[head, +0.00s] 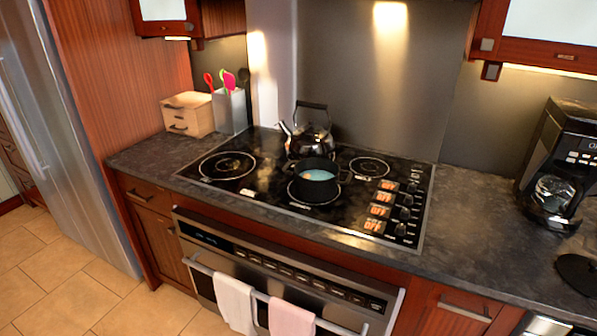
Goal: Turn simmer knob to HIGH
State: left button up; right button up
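The black cooktop (262,190) is set into the dark stone counter. A column of dark control knobs (404,213) runs along its right side. Orange-lit labels (380,211) stand beside several of the knobs. I cannot tell which knob is the simmer knob, and the label text and knob angles are too small to read surely. A black pot (315,186) with pale blue contents sits on a middle front burner. A dark kettle (309,140) stands behind it. Neither of my grippers is in view.
An oven (265,262) with two hanging towels (235,302) is below the cooktop. A coffee maker (558,170) stands at the right. A wooden box (187,113) and utensil holder (230,108) are at the back left. The counter right of the knobs (470,225) is clear.

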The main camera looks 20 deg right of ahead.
aim_at(405, 213)
jog(key=z, duration=1.25)
